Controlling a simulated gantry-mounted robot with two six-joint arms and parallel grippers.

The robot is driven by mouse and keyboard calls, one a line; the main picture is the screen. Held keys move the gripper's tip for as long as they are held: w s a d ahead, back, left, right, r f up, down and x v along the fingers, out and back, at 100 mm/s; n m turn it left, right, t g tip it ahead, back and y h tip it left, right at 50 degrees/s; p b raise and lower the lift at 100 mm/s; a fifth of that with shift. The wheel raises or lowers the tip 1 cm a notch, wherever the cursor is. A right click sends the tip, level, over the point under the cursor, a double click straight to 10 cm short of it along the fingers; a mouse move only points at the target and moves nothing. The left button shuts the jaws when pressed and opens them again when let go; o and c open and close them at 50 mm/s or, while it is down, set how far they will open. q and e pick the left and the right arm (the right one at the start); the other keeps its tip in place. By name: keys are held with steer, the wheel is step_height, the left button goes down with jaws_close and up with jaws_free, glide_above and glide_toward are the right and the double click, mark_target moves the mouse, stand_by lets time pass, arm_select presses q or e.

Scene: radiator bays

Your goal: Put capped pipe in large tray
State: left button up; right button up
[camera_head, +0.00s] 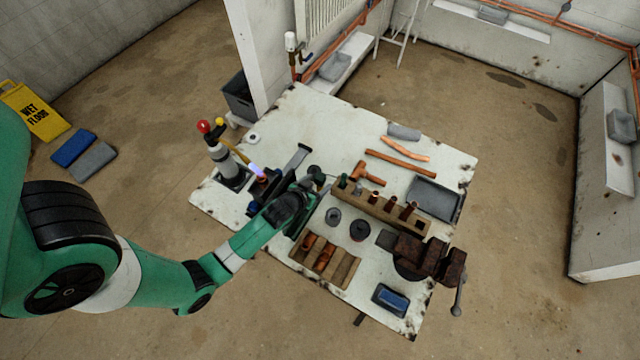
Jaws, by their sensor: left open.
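A dark grey rectangular tray (455,211), the largest tray on the table, lies at the right edge and looks empty. A straight copper pipe (400,166) and a shorter, uneven copper piece (405,148) lie behind it. A copper tee fitting (367,174) lies left of the tray. I cannot tell which copper piece is capped. My left gripper (322,179) is open above the table middle, left of the tee fitting and the wooden fitting rack. Its fingers are small and partly hidden by the wrist. My right gripper does not show.
A wooden rack (385,208) holds several fittings. A rusty vise (420,256) stands at the right front corner.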

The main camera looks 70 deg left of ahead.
arm_select(q)
steer(key=b+x, duration=0.1)
steer(key=x, duration=0.3)
steer(key=shift+w+a, duration=0.15)
steer(key=shift+w, duration=0.3)
jaws_close()
